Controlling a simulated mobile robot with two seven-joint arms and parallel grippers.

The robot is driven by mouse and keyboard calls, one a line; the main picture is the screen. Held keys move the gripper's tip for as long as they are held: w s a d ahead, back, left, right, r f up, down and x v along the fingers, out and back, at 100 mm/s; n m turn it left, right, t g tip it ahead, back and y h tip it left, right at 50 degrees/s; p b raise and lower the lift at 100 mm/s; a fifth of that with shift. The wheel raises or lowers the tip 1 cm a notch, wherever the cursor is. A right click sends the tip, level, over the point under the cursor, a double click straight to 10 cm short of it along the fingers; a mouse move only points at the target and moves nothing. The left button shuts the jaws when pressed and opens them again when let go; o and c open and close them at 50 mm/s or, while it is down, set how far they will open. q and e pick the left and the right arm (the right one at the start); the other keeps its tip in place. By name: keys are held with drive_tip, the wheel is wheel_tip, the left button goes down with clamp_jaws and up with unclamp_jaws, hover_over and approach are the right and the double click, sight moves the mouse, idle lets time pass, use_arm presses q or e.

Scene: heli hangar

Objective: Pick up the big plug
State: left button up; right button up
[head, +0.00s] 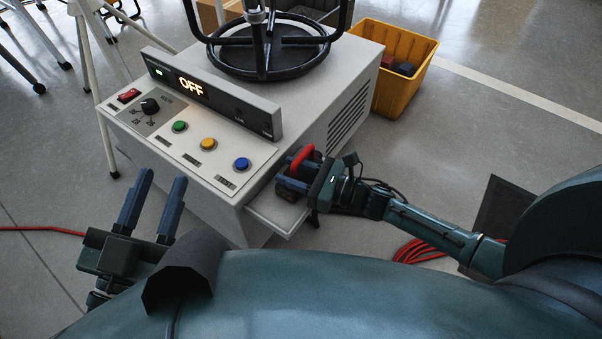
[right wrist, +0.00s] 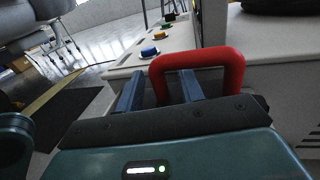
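The big plug shows as a thick red handle (head: 302,157) at the right side of the grey power unit, above a small shelf. Its red loop also shows in the right wrist view (right wrist: 205,57), standing just beyond my gripper body. The plug's body is mostly hidden. My right gripper (head: 287,172) is at the plug, with its two blue fingers apart. In the right wrist view, one side of the loop shows between the fingers; I cannot tell whether they touch it. My left gripper (head: 153,195) is open and empty, in front of the unit's left side.
The power unit (head: 225,195) has a panel reading OFF and green, yellow and blue buttons. A yellow bin (head: 405,55) stands behind right. Red cable (head: 420,252) lies coiled on the floor at right.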

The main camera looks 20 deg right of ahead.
clamp_jaws()
idle(0.3)
drive_tip(key=shift+r, duration=0.1)
